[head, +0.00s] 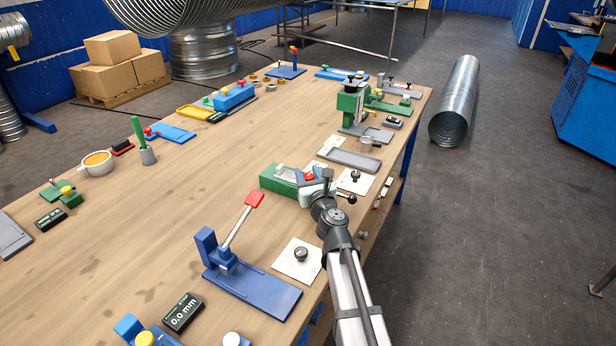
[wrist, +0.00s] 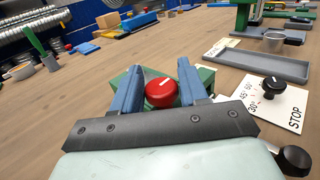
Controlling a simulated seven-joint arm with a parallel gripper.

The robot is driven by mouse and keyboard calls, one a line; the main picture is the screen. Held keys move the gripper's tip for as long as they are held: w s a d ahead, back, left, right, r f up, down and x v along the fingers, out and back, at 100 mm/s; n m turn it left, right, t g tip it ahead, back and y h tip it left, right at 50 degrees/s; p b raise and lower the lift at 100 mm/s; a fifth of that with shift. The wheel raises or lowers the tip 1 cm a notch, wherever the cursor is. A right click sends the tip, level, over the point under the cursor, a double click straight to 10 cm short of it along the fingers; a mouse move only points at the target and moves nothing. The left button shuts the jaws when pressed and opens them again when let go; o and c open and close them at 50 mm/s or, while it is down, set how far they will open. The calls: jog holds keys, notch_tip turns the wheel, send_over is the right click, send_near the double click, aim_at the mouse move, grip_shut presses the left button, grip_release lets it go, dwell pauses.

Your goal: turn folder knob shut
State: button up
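A round red knob (wrist: 161,93) with a white line across its top sits on a green block (wrist: 206,76). In the head view the red knob (head: 308,177) is partly hidden beside my gripper, and the green block (head: 276,181) lies at the table's right side. My gripper (wrist: 160,80) has its two blue-grey fingers apart, one on each side of the red knob. I cannot tell whether either finger touches it. In the head view my gripper (head: 308,183) is low over the block, its fingers hard to make out.
A black knob on a white STOP card (wrist: 273,98) lies right of the block. A grey tray (wrist: 259,66) is behind. In the head view, a blue lever device (head: 250,280) stands in front.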

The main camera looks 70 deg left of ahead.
jog(key=shift+o, duration=1.2)
jog(key=shift+d, duration=0.1)
jog(key=shift+d, duration=0.15)
jog(key=d, duration=1.3)
jog(key=shift+d, duration=0.2)
jog(key=shift+w, duration=0.1)
